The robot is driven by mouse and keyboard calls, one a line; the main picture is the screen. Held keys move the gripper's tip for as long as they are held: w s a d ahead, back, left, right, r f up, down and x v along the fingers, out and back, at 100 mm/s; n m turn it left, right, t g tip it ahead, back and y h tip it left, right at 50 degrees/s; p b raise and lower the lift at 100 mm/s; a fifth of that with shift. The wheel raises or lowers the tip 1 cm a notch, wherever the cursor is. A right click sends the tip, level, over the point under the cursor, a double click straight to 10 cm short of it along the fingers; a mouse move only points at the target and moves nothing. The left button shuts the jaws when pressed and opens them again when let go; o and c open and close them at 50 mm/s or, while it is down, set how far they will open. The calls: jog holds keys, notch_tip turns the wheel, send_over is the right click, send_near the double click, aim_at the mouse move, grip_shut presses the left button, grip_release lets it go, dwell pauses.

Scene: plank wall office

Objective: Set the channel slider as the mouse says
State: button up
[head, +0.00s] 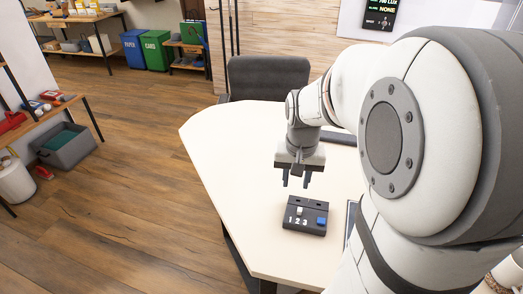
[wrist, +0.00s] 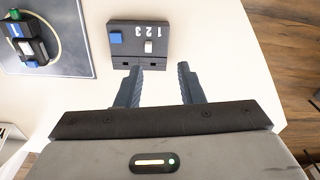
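The channel slider box (head: 303,228) is a small dark block on the cream table, marked 1 2 3, with a white slider knob (head: 300,210) and a blue button (head: 321,221). In the wrist view the box (wrist: 130,60) is at the top centre, with the knob (wrist: 149,46) looking in line with the 2 and the blue button (wrist: 115,37) to the left. My gripper (head: 295,181) is open and empty, just behind the box in the head view. Its fingertips (wrist: 160,70) are apart and do not hold the knob. I cannot make out a mouse.
A dark chair (head: 268,76) stands behind the table. The left tabletop (head: 225,140) is clear.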

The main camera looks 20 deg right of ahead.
jog(key=m+b, duration=0.1)
jog(key=b, duration=0.2)
send_over(300, 210)
jog(key=shift+g, duration=0.4)
notch_tip(300, 210, down, 8)
jog(key=shift+f, duration=0.1)
notch_tip(300, 210, down, 7)
jog(key=shift+f+b, duration=0.1)
jog(key=shift+b, duration=0.25)
jog(key=shift+c, duration=0.5)
grip_shut()
